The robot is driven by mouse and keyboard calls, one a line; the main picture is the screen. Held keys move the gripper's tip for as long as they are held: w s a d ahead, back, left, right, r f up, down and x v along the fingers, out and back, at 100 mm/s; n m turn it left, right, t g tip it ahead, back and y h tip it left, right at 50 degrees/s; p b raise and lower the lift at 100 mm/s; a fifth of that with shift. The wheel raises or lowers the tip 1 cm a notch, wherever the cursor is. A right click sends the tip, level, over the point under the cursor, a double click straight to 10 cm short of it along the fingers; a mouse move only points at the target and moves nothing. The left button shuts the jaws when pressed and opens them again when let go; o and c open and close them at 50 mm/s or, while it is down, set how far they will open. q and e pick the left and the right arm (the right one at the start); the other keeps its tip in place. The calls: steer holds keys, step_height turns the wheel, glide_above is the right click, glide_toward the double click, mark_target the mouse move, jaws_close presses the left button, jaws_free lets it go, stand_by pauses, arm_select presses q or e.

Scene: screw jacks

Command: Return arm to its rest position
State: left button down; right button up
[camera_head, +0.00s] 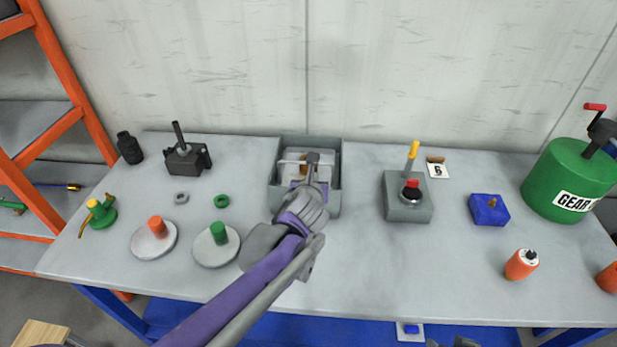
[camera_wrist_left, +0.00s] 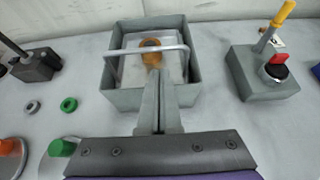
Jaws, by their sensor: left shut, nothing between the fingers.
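My left arm, purple and grey, reaches in from the lower left of the head view. Its gripper (camera_head: 312,162) is at the grey open-topped box (camera_head: 334,200) on the table. In the left wrist view the two fingers (camera_wrist_left: 158,75) are pressed together with nothing between them, over the box's near wall. The box (camera_wrist_left: 196,90) holds a pale block with an orange-brown ring (camera_wrist_left: 150,44) and a light bar handle (camera_wrist_left: 118,52) across it. The fingers hide part of the inside. My right gripper is not clearly seen.
Right of the box stands a grey control box (camera_head: 407,208) with a yellow-tipped lever, then a blue block (camera_head: 489,210) and a green drum (camera_head: 566,180). Left are discs with orange (camera_head: 156,226) and green (camera_head: 218,233) knobs, rings and a black jack (camera_head: 187,160).

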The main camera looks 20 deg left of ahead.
arm_select(q)
steer(key=s+f+n+g+h, duration=0.1)
steer(key=s+f+n+g, duration=0.2)
steer(key=s+n, duration=1)
steer(key=s+d+f+n+g+h, duration=0.1)
steer(key=s+f+n, duration=0.6)
steer(key=s+n, duration=0.7)
steer(key=n+g+h, duration=0.1)
steer(key=n+g, duration=0.1)
steer(key=n, duration=0.4)
